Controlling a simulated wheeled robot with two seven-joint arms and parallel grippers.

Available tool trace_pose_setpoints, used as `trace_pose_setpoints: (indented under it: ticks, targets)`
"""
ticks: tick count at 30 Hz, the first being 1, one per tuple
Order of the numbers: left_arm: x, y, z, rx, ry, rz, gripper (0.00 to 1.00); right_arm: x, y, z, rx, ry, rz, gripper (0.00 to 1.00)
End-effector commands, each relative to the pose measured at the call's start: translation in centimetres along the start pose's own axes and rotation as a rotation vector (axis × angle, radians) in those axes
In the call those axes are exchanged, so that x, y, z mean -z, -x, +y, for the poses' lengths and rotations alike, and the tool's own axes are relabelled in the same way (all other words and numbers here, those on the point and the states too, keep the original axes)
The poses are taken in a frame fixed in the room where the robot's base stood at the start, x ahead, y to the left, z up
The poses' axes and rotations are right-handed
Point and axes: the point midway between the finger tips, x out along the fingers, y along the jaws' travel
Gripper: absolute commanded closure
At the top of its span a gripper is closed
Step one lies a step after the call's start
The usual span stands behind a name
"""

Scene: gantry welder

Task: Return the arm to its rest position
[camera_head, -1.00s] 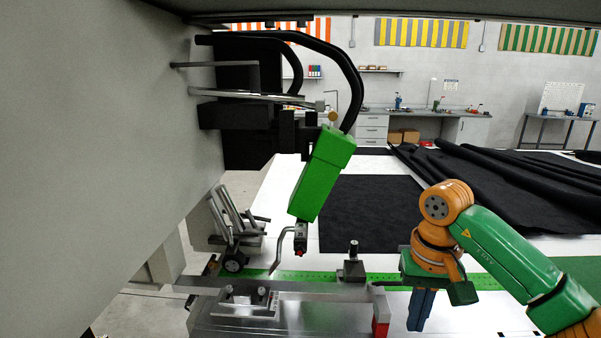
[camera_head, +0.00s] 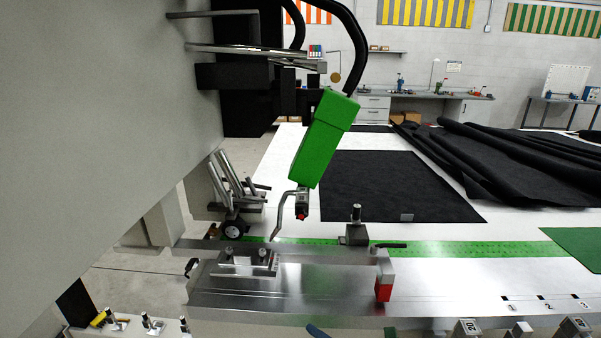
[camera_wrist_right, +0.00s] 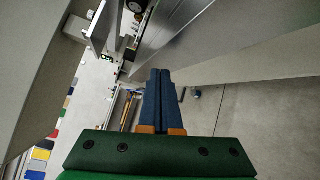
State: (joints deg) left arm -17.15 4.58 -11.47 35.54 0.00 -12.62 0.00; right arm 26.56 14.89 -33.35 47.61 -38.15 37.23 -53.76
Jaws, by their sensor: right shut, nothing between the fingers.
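My right gripper (camera_wrist_right: 160,76) shows in the right wrist view, with its two blue fingers together and nothing between them. The fingers point towards the concrete floor, beside a long grey metal beam (camera_wrist_right: 215,60). In the head view only a small blue tip (camera_head: 317,331) shows at the bottom edge; the orange and green arm is out of that picture. My left gripper is in neither view.
The green welding head (camera_head: 323,140) hangs above the metal bench (camera_head: 320,285). A block with a red end (camera_head: 384,288) stands on the bench. Black fabric (camera_head: 395,185) lies on the white table behind. A large grey panel (camera_head: 90,140) fills the left.

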Motion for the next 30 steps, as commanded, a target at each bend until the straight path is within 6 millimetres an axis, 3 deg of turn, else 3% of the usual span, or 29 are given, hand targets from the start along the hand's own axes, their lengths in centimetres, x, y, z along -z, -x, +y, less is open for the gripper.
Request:
trace_pose_setpoints:
  ticks: [1, 6, 9, 13, 16, 18, 21, 25, 30]
  targets:
    - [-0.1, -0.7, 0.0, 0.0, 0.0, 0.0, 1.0, 1.1, 1.3, -4.2, 0.085, -0.2, -0.08, 1.0]
    - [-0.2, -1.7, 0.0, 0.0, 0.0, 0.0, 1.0, 5.8, 7.9, -16.1, 0.359, -0.825, -0.384, 1.0]
    - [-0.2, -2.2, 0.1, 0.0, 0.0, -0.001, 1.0, 10.2, 12.7, -21.5, 0.503, -1.121, -0.563, 1.0]
    - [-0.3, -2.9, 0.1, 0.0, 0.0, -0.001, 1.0, 17.3, 19.9, -26.7, 0.689, -1.465, -0.819, 1.0]
    - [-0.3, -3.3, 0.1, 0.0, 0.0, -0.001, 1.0, 23.2, 25.6, -28.9, 0.824, -1.686, -1.031, 1.0]
    - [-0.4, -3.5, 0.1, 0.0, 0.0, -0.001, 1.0, 26.9, 29.0, -29.5, 0.903, -1.804, -1.168, 1.0]
    - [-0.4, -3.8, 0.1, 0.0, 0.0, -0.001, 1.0, 30.9, 32.6, -29.6, 0.986, -1.917, -1.325, 1.0]
    - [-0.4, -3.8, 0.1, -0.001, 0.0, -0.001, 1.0, 33.4, 34.8, -29.3, 1.036, -1.981, -1.428, 1.0]
    - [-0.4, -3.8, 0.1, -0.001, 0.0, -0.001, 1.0, 33.7, 35.1, -29.2, 1.042, -1.989, -1.444, 1.0]
